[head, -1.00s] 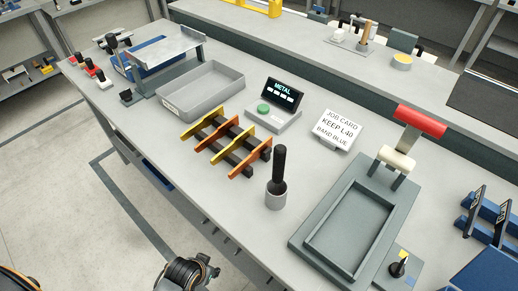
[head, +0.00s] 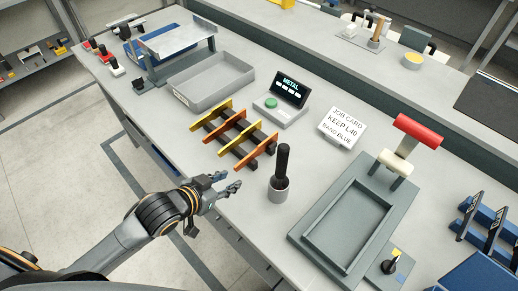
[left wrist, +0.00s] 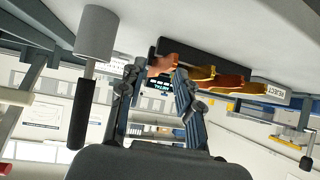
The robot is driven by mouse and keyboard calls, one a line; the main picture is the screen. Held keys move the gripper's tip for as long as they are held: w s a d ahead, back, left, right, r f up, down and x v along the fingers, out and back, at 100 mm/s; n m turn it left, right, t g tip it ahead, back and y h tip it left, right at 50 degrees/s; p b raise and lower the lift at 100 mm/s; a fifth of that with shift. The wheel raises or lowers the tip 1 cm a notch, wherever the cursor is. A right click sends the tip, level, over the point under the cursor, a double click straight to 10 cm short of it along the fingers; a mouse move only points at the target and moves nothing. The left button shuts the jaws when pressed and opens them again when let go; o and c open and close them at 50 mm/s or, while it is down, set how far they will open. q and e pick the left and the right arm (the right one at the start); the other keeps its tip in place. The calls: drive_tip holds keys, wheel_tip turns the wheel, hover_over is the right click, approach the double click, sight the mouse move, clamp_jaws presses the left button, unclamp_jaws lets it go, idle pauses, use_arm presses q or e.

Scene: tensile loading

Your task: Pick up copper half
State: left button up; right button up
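A dark rack (head: 246,160) on the bench holds several flat dogbone-shaped pieces side by side. My left gripper (head: 229,182) is open and empty at the bench's front edge, short of the rack and apart from the pieces. In the left wrist view, which looks upside down, a copper-coloured piece (left wrist: 161,66) shows beyond the gap between the open fingers (left wrist: 156,80). My right gripper is not in view.
A black-handled tool in a grey cup (head: 280,180) stands close right of the rack. Behind are a grey tray (head: 207,92) and a small METAL display (head: 289,88). A job card (head: 341,127) and a press-like fixture (head: 305,225) stand to the right.

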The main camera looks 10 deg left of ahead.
use_arm(q)
drive_tip(key=w+a+r+m+t+h, duration=0.1)
drive_tip(key=w+r+h, duration=0.2)
drive_tip(key=w, duration=0.1)
drive_tip(key=p, duration=0.1)
approach(259, 146)
drive_tip(key=x, duration=0.4)
drive_tip(key=shift+w+d+r, duration=0.1)
drive_tip(key=shift+f+p+x, duration=0.1)
drive_tip(key=shift+p+x, duration=0.4)
drive_tip(key=shift+x, duration=1)
drive_tip(key=shift+f+p+x, duration=0.15)
drive_tip(key=shift+p+x, duration=0.3)
drive_tip(key=shift+x, duration=1.1)
drive_tip(key=shift+c, duration=0.4)
clamp_jaws()
drive_tip(key=shift+r, duration=0.1)
